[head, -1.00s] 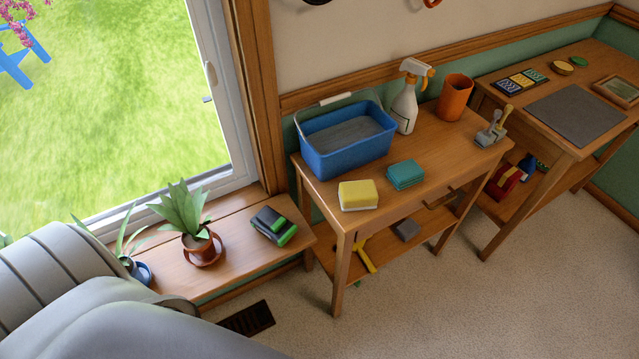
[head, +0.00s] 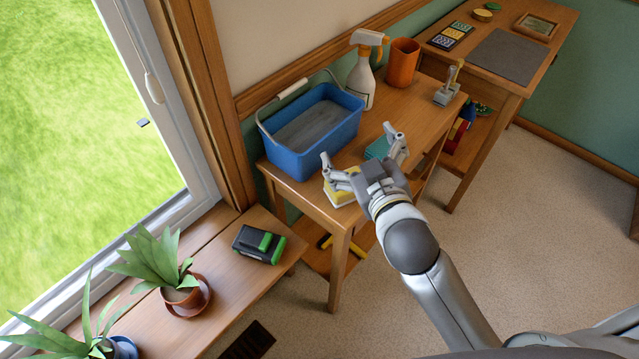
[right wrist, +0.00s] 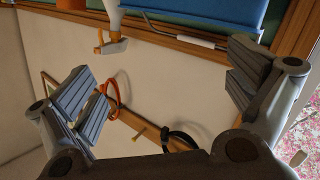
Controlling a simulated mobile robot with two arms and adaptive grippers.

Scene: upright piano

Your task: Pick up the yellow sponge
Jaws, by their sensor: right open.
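The yellow sponge (head: 343,192) lies at the front left corner of the small wooden table (head: 300,180), partly hidden by my right gripper. My right gripper (head: 360,146) is open and empty, over the front of the table. Its fingers point toward the blue bucket, and one finger overlaps the sponge in the head view. I cannot tell whether it touches the sponge. The right wrist view shows both fingers (right wrist: 165,88) spread wide with nothing between them; the sponge does not show there. My left gripper is not in view.
The blue bucket (head: 348,142) stands behind the sponge. A teal sponge (head: 377,149) is partly hidden behind the gripper. A spray bottle (head: 361,82), an orange cup (head: 403,63) and a small metal tool (head: 447,92) stand farther back.

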